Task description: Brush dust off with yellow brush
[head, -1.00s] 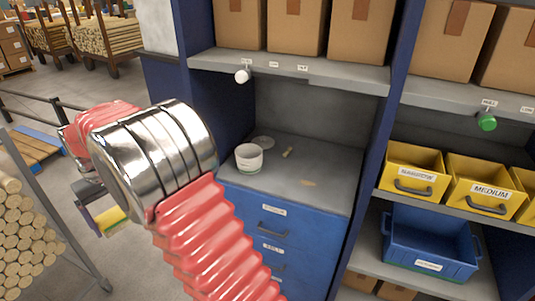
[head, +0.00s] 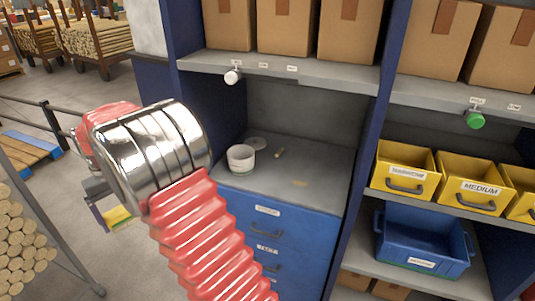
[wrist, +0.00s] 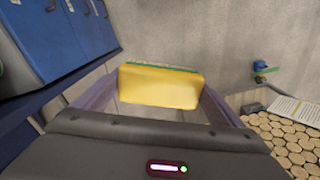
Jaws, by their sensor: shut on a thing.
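The yellow brush shows as a yellow block with a green far edge in the wrist view (wrist: 160,87); I cannot make out its bristles. My gripper (wrist: 158,98) is shut on it, with a purple finger on each side. In the head view my gripper (head: 108,210) hangs low at the left, and part of the brush (head: 117,217) shows there. A small tan patch (head: 300,183), which looks like dust, lies on the grey counter (head: 318,165) above the blue drawers. The brush is well apart from it, left of the counter and over the floor.
A white tub (head: 241,158), a flat disc (head: 256,143) and a small tan piece (head: 279,153) are on the counter. A shelf with cardboard boxes (head: 287,27) hangs above. Yellow bins (head: 404,168) and a blue bin (head: 421,241) are at right. Stacked logs (head: 16,245) stand at left.

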